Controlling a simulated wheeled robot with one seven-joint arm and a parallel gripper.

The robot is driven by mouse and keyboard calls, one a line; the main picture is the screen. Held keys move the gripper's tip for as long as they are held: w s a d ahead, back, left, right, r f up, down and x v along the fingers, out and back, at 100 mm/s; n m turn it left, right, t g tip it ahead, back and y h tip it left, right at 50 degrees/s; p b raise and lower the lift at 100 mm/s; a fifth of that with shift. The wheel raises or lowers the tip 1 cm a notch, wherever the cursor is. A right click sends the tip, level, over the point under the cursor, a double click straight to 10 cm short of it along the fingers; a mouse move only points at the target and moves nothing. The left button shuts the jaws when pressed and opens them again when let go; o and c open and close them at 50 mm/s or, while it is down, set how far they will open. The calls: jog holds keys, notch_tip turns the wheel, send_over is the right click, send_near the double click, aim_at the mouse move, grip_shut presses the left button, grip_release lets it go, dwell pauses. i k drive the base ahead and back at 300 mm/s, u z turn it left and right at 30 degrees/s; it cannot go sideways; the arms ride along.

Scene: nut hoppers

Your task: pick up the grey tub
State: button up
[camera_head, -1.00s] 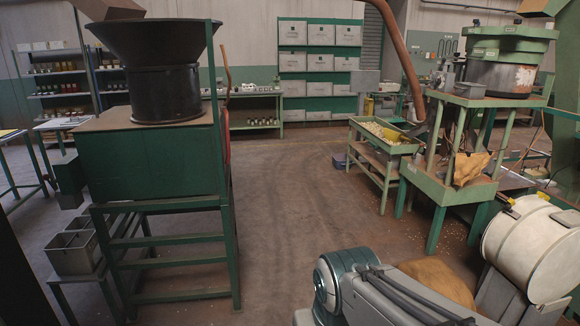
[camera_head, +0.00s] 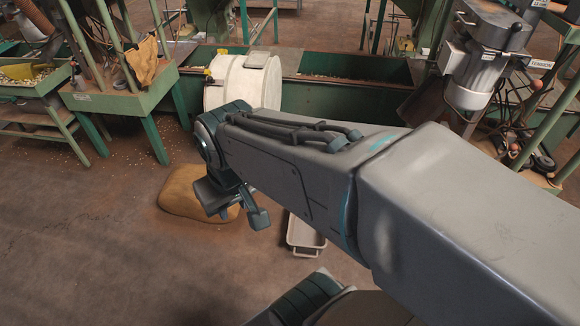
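A pale grey tub (camera_head: 304,238) sits on the floor just right of the picture's middle. It looks shallow and empty where I can see inside. My arm crosses in front of it and hides its right and far parts. My gripper (camera_head: 237,212) hangs from the arm's end, left of the tub in the picture and apart from it. Its two fingers are spread, with nothing between them. In this view the gripper overlaps a brown sack (camera_head: 178,193) lying on the floor; I cannot tell how high above it the gripper is.
A white drum (camera_head: 232,84) stands behind my arm, in front of a long green trough (camera_head: 345,97). A motor unit (camera_head: 474,75) is at the upper right. A green stand (camera_head: 120,103) with a brown cloth (camera_head: 142,62) is upper left. The lower left floor is clear.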

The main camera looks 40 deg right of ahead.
aim_at(301, 238)
jog(key=z, duration=0.95)
jog(key=i, duration=1.1)
jog(key=z, duration=0.6)
